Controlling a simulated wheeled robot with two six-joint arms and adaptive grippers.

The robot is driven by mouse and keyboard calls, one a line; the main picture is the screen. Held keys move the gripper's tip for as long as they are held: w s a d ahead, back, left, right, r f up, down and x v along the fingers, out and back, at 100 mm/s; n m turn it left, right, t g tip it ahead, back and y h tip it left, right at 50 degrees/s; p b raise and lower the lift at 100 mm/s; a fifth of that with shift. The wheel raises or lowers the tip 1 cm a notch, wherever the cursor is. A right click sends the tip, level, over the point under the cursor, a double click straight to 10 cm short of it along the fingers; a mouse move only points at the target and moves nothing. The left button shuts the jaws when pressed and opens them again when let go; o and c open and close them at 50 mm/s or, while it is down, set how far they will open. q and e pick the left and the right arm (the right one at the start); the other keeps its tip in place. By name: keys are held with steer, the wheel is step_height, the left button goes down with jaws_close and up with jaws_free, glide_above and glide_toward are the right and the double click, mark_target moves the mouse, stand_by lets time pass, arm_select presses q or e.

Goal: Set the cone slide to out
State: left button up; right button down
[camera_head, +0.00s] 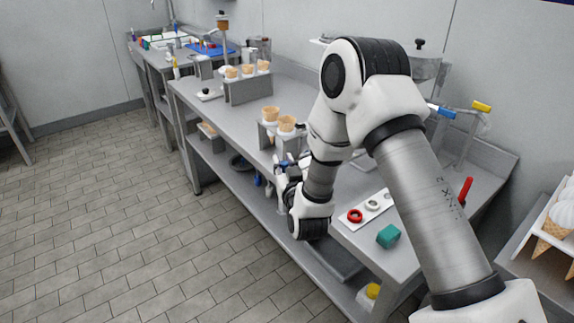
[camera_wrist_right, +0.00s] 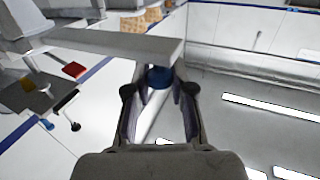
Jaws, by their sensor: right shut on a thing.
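The cone holder (camera_head: 268,130) is a grey stand on the bench edge, with two wafer cones (camera_head: 286,123) upright in it. My right gripper (camera_head: 285,168) is beside the holder's front, partly hidden by my wrist. In the right wrist view my right gripper (camera_wrist_right: 160,92) is shut on a blue knob (camera_wrist_right: 158,78) below a flat grey plate (camera_wrist_right: 110,44). Wafer cones (camera_wrist_right: 142,20) show beyond the plate. I cannot tell how far the slide is out. My left gripper is not in view.
A white strip with red and white rings (camera_head: 355,215) and a teal block (camera_head: 388,236) lie on the bench to the right. Another cone stand (camera_head: 247,90) is farther back. The tiled floor at left is clear.

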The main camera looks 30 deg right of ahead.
steer(key=shift+a+f, duration=0.1)
steer(key=shift+a, duration=0.25)
steer(key=c, duration=1.3)
jaws_free()
steer(key=shift+o, duration=1.3)
steer(key=shift+a, duration=0.25)
steer(key=shift+s, duration=0.2)
steer(key=v, duration=1.1)
steer(key=shift+s, duration=0.25)
steer(key=shift+a, duration=0.15)
